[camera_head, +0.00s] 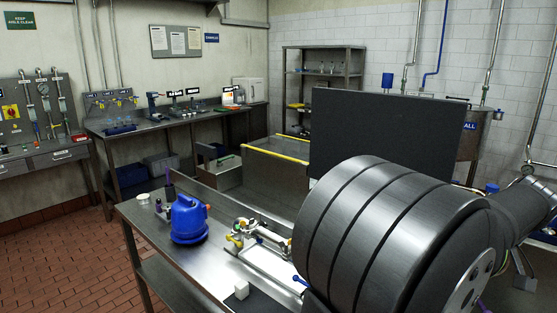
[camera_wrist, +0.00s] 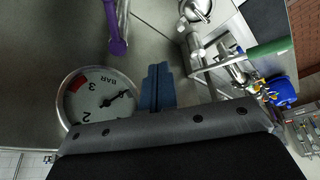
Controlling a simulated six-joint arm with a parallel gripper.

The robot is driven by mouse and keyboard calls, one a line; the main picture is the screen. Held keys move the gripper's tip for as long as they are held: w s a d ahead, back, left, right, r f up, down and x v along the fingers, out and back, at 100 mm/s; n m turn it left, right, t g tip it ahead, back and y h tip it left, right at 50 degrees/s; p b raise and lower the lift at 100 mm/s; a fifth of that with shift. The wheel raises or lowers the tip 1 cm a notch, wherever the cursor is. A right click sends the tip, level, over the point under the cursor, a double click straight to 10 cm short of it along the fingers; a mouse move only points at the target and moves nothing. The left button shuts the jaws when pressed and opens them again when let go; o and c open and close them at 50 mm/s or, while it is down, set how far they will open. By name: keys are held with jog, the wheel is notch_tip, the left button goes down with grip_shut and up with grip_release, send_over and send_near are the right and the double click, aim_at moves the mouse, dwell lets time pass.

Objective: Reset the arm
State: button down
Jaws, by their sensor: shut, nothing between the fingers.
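My gripper (camera_wrist: 157,70) shows in the wrist view as two blue fingers closed together, with nothing between them. A round pressure gauge (camera_wrist: 98,100) marked BAR is just left of the fingers in the picture, with a red zone on its dial. A purple-handled lever (camera_wrist: 116,35) on a metal pipe lies above the fingers in the picture. I cannot tell whether the fingers touch anything. In the head view my large grey arm fills the right foreground, and the gripper is hidden.
A blue jug (camera_head: 188,218) stands on the steel bench (camera_head: 150,222); it also shows in the wrist view (camera_wrist: 281,91). A dark panel (camera_head: 385,135) stands behind my arm. The tiled floor at left is clear.

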jog(key=shift+s+d+f+n+g+y, duration=0.15)
jog(key=shift+d+f+n+y, duration=0.1)
jog(key=shift+d+f+n, duration=0.45)
jog(key=shift+w+d+f+n+g+y, duration=0.15)
jog(key=shift+d+f+n+y, duration=0.25)
jog(key=shift+n, duration=0.5)
jog(key=shift+s, duration=0.1)
jog(key=c, duration=1.3)
grip_release()
jog(key=shift+h, duration=0.25)
jog(key=o, duration=0.8)
jog(key=shift+s+a+r, duration=0.1)
jog(key=shift+a+r, duration=0.05)
jog(key=shift+a, duration=0.9)
jog(key=o, duration=0.5)
jog(key=w+a+r+n+g, duration=0.1)
jog(key=w+a+r, duration=0.5)
jog(key=a+r, duration=0.1)
jog(key=shift+a+n+g, duration=0.3)
jog(key=shift+a+n, duration=0.1)
jog(key=w+a+r+n+h, duration=0.2)
jog(key=w+a+r+h, duration=0.1)
jog(key=a+r, duration=0.85)
jog(key=a+x, duration=0.1)
jog(key=x, duration=0.9)
jog(key=shift+s+a+f+g, duration=0.3)
jog(key=shift+f+g, duration=0.1)
jog(key=shift+f, duration=0.15)
